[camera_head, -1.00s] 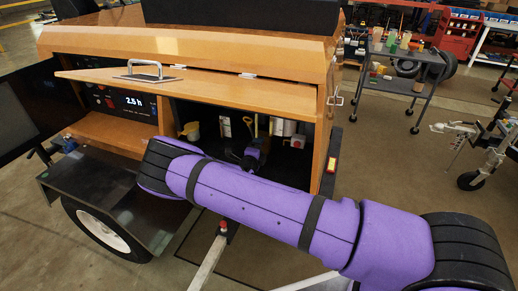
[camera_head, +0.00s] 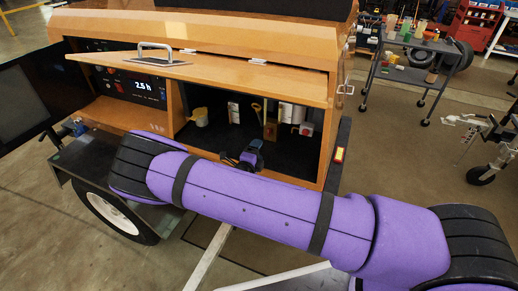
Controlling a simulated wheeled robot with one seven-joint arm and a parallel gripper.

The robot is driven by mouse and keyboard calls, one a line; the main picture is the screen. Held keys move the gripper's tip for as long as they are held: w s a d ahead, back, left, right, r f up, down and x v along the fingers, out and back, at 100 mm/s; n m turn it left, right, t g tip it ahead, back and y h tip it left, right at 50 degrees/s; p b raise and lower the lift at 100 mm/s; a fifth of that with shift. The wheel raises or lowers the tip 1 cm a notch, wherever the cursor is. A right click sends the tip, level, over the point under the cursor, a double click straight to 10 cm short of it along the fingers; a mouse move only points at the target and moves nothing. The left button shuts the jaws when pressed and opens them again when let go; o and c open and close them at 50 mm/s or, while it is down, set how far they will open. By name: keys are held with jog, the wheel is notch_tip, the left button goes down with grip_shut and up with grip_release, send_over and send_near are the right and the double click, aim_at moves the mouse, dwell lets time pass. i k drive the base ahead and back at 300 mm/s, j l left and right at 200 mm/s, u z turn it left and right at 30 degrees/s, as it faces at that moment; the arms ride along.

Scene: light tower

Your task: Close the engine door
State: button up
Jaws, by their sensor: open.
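The engine door (camera_head: 235,75) is a wooden-orange panel hinged along its top edge on the orange light tower housing (camera_head: 290,48). It stands swung up and open, sticking out over the engine bay (camera_head: 225,125). Its metal handle (camera_head: 157,52) is on the left part of its face. My purple and black arm reaches across below the opening. The end of my arm with my gripper (camera_head: 247,156) shows as a small dark and purple shape just above the arm, at the lower edge of the bay. It is open and apart from the door, below it. The arm partly hides it.
A control panel reading 2.5 h (camera_head: 140,85) is left of the bay. Inside the bay are a yellow cup-like part (camera_head: 200,116) and white cylinders. A dark fender over a wheel (camera_head: 118,215) is at lower left. A tool cart (camera_head: 412,75) stands at back right.

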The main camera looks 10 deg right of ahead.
aim_at(255, 77)
jog(key=k+j, duration=0.8)
jog(key=j, duration=0.1)
